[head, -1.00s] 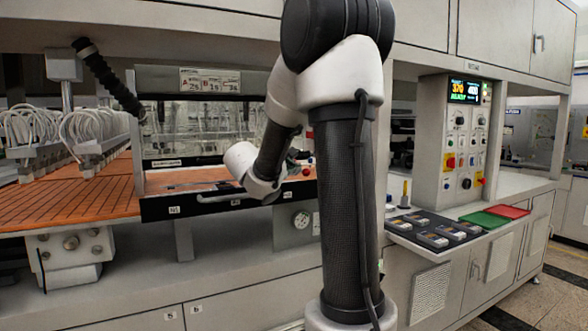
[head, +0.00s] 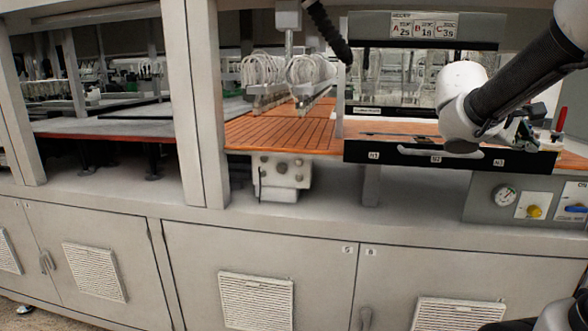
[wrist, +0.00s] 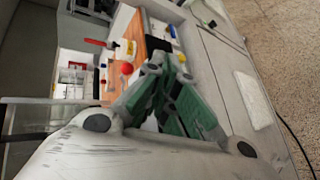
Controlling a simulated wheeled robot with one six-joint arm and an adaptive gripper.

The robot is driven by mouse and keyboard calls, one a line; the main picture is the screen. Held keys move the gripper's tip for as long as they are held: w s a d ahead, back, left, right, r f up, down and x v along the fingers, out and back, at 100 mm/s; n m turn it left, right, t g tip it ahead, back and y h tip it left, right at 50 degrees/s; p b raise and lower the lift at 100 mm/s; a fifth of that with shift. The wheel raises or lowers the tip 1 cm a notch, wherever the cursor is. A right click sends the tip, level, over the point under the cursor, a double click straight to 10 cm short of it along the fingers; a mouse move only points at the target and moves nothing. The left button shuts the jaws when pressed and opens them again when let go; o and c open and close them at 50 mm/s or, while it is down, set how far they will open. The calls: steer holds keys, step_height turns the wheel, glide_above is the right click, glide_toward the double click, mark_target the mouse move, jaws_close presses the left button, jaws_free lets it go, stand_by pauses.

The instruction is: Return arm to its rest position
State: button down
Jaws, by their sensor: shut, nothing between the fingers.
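My gripper (head: 524,134) is small and partly hidden by my white wrist in the head view, at the right, in front of the orange slatted bed. My arm reaches in from the upper right, its dark link sloping down to the white wrist joint (head: 462,88). In the wrist view my gripper (wrist: 158,62) shows green and dark grey fingers drawn together, with nothing between them. The fingertips appear in front of the bench and clear of its surface, though the exact gap cannot be told.
The black front rail (head: 405,155) of the orange bed (head: 285,132) runs just below my wrist. A red-handled lever (head: 561,117) stands right of my gripper. A grey panel with a gauge (head: 504,195) sits below. White hoses (head: 312,68) hang left. Open floor (wrist: 285,45) shows in the wrist view.

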steer(key=s+a+f+m+g+y, duration=0.1)
steer(key=s+f+y, duration=0.1)
steer(key=s, duration=0.3)
steer(key=s+a+f+m+y, duration=0.2)
steer(key=s+f, duration=0.1)
steer(key=s, duration=0.1)
steer(key=s+a+f+t+y, duration=0.1)
steer(key=s+a+f+y, duration=0.1)
steer(key=a, duration=0.4)
steer(key=s+a+f+m+t+y, duration=0.1)
steer(key=s+a+f+y, duration=0.2)
steer(key=a+y, duration=0.3)
steer(key=shift+s+a+m, duration=0.3)
steer(key=shift+s+a, duration=0.05)
steer(key=shift+s, duration=0.3)
steer(key=shift+f, duration=0.1)
